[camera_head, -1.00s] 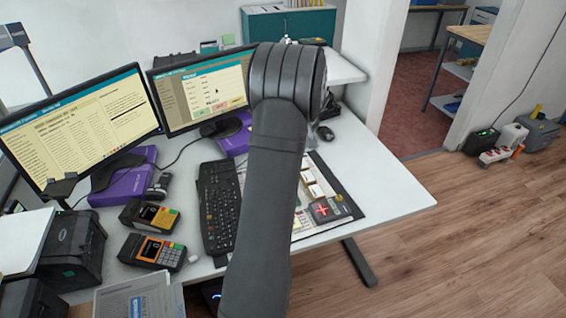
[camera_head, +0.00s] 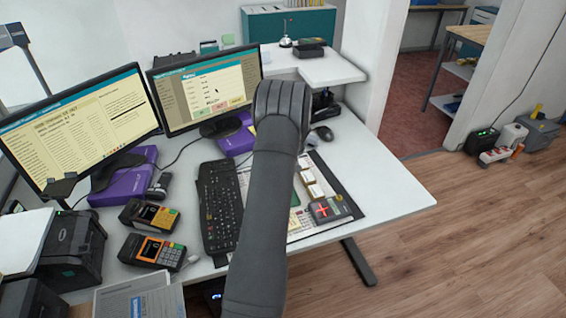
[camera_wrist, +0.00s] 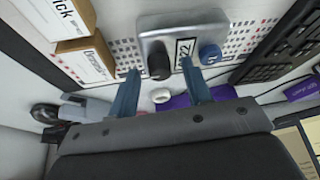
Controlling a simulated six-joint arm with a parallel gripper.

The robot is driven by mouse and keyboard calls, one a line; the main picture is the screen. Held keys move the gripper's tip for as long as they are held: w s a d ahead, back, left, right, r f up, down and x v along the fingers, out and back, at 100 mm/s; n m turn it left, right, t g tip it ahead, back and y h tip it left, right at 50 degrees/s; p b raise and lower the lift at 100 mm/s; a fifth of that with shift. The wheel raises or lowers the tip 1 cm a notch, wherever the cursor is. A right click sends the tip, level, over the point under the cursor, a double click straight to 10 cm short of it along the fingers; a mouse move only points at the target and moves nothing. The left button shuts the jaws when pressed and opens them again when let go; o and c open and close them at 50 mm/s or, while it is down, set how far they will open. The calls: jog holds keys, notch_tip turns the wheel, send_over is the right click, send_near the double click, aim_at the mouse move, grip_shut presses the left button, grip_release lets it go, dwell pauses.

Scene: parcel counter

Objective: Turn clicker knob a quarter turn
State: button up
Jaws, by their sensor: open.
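In the wrist view, a grey metal plate (camera_wrist: 182,25) carries a black knob (camera_wrist: 158,62), a blue knob (camera_wrist: 209,54) and a white label between them. I cannot tell for certain which knob is the clicker knob. My gripper (camera_wrist: 160,68) is open. Its two blue-grey fingers point at the plate, with the black knob between the fingertips in the picture; contact cannot be told. The blue knob is outside the right finger. In the head view, my arm hides the plate and the gripper.
Small cardboard boxes (camera_wrist: 85,60) stand left of the plate. A black keyboard (camera_head: 218,205) lies left of my arm. A device with a red cross (camera_head: 331,208) sits on the desk mat's right. The desk's right end (camera_head: 385,195) is clear.

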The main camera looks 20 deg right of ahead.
jog(key=c, duration=1)
jog(key=shift+m, duration=0.4)
jog(key=m+h, duration=0.1)
jog(key=m, duration=0.2)
jog(key=shift+a+m+h, duration=0.15)
jog(key=shift+m+h, duration=0.15)
jog(key=m, duration=0.2)
jog(key=m+h, duration=0.1)
jog(key=m, duration=0.1)
jog(key=shift+a+h, duration=0.15)
jog(key=shift+h, duration=0.15)
jog(key=m+g+h, duration=0.1)
jog(key=m, duration=0.3)
jog(key=shift+a, duration=0.1)
jog(key=shift+w+m+g+h, duration=0.1)
jog(key=shift+m+g+h, duration=0.25)
jog(key=shift+m, duration=0.7)
jog(key=shift+m+g+h, duration=0.35)
jog(key=shift+m, duration=0.7)
